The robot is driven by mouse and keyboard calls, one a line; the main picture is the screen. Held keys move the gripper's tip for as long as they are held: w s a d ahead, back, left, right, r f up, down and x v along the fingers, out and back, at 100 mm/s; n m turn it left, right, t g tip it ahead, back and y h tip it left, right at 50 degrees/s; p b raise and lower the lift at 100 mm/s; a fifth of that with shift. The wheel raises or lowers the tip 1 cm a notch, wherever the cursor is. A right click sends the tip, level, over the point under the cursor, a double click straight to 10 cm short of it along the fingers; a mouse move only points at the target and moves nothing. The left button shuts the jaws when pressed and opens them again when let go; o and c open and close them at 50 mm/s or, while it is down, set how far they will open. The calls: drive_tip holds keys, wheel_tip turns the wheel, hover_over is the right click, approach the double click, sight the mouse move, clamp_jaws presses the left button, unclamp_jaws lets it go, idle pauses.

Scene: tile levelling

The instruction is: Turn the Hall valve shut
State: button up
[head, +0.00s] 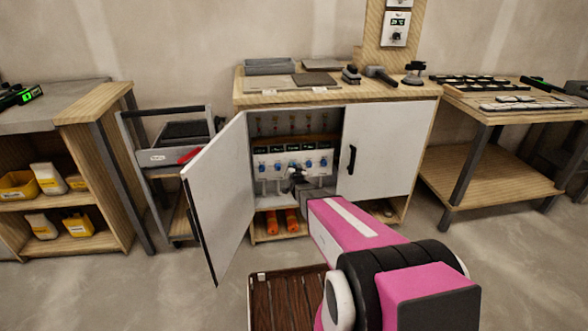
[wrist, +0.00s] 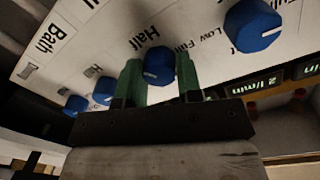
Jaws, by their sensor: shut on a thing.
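A pale pointer line shows on the knob's face. In the head view my gripper (head: 296,174) reaches into the open cabinet at the middle of the knob row. There it hides most of the held knob. The white valve panel (head: 286,154) carries several blue knobs below dark displays.
Neighbouring knobs (wrist: 253,25) sit close on both sides. The cabinet's left door (head: 222,195) stands open beside my arm; the right door (head: 374,150) is shut. Orange cylinders (head: 272,222) stand low in the cabinet.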

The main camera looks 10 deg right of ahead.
drive_tip(key=n, duration=2.9)
drive_tip(key=shift+f+t, duration=0.15)
drive_tip(key=shift+t, duration=0.25)
drive_tip(key=shift+n, duration=0.4)
drive_tip(key=o, duration=0.9)
drive_tip(key=shift+o, duration=0.2)
drive_tip(key=shift+s, duration=0.1)
